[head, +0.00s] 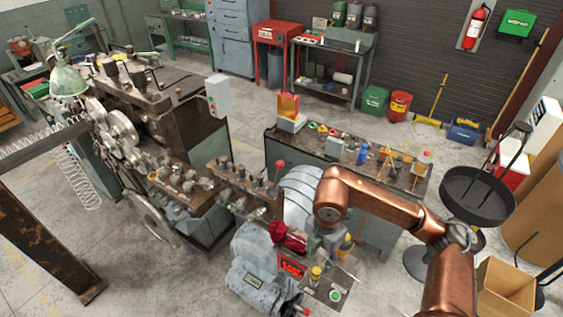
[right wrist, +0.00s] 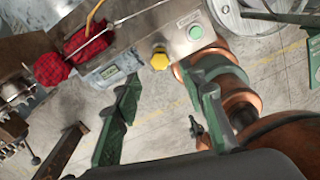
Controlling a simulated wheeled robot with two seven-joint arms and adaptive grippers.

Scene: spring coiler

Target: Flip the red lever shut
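A lever with a round red knob (head: 280,165) stands up behind the dark bench top beside the coiling machine in the head view. I cannot make it out in the right wrist view. My right gripper (head: 328,254) hangs below my copper arm, over the small control panel and to the lower right of the lever, apart from it. In the right wrist view its two green fingers (right wrist: 163,76) are spread with nothing held between them. My arm partly hides the gripper in the head view. My left gripper is not in view.
The control panel carries a yellow knob (head: 316,273) and a green button (head: 335,295). A red cloth (head: 289,240) lies beside it on the machine. A tool-covered bench (head: 333,149) stands behind my arm. A dark round tray (head: 478,197) is at the right. Floor is open behind.

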